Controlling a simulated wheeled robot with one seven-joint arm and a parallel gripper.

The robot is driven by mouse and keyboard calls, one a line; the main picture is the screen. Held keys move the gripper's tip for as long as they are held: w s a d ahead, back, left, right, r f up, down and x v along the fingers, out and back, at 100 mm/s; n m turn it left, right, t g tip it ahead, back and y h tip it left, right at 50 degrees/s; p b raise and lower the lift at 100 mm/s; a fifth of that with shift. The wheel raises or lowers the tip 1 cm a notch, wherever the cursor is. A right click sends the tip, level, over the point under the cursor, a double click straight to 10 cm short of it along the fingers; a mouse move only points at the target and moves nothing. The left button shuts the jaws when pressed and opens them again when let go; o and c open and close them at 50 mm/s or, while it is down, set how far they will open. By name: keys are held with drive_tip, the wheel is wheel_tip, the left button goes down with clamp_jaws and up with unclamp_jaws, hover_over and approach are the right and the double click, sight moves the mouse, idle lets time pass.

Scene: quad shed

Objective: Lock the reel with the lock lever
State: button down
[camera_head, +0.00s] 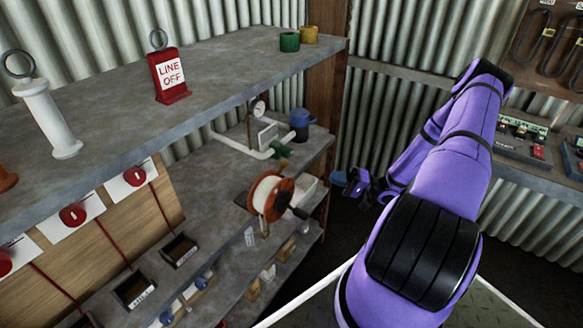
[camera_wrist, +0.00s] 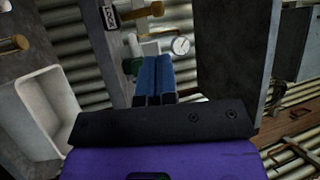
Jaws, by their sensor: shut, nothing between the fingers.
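The reel (camera_head: 268,196) has orange flanges and a pale wound core, and stands at the end of the middle shelf. A dark knob sticks out on its right side. The lock lever cannot be made out surely in the head view. In the wrist view, a brass-tipped lever (camera_wrist: 150,10) at the top edge is beside a small plate (camera_wrist: 110,16) that seems to read LOCK. My gripper (camera_head: 342,180) is right of the reel, apart from it, in free space. In the wrist view its blue fingers (camera_wrist: 153,76) are together and empty.
The upper shelf holds a red LINE OFF sign (camera_head: 170,75) and green and yellow cups. A pressure gauge (camera_head: 258,109) and pale pipe stand behind the reel. A wooden post (camera_head: 324,90) is near the shelf ends. In the wrist view a white basin (camera_wrist: 42,112) is at left.

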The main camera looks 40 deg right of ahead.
drive_tip(key=shift+f+t, duration=0.4)
drive_tip(key=x, duration=1.4)
drive_tip(key=shift+w, duration=0.15)
